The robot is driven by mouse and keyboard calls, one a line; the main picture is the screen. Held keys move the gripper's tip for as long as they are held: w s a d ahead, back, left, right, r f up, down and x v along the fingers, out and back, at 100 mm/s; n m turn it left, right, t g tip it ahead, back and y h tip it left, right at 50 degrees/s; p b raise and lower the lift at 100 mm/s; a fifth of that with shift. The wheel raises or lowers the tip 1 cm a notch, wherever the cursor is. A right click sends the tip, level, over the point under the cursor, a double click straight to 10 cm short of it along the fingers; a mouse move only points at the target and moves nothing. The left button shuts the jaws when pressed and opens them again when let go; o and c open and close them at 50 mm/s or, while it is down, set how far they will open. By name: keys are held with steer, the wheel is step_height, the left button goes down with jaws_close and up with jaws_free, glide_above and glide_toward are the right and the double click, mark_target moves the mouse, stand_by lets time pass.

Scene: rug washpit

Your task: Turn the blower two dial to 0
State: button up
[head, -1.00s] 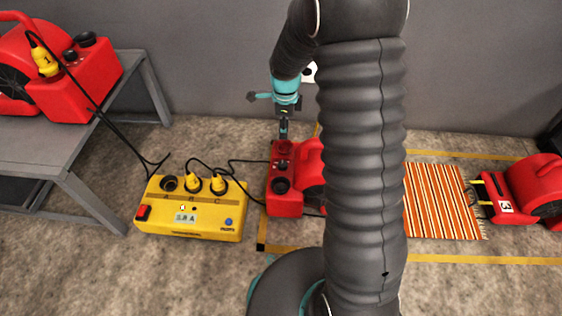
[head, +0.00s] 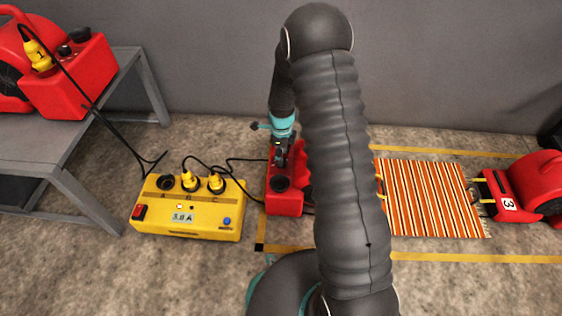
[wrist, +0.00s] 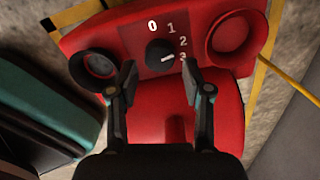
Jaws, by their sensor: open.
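The red blower in the middle (head: 285,205) stands on the floor, partly hidden behind my arm; no number on it is readable. Its red panel also shows in the wrist view (wrist: 128,42), with a black dial (wrist: 158,54) and printed marks 0, 1, 2 and 3. The white line on the dial points right, towards the 3. My gripper (wrist: 159,76) is open and empty, with one fingertip on each side just below the dial in the picture. I cannot tell if they touch it. In the head view my gripper (head: 281,155) is over this blower.
A yellow power box (head: 190,222) with plugs and cables stands left of the blower. A grey table (head: 60,150) carries another red blower (head: 75,85). A striped rug (head: 430,200) and blower 3 (head: 535,185) are on the right.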

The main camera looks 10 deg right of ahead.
steer(key=shift+f, duration=1.7)
steer(key=c, duration=0.9)
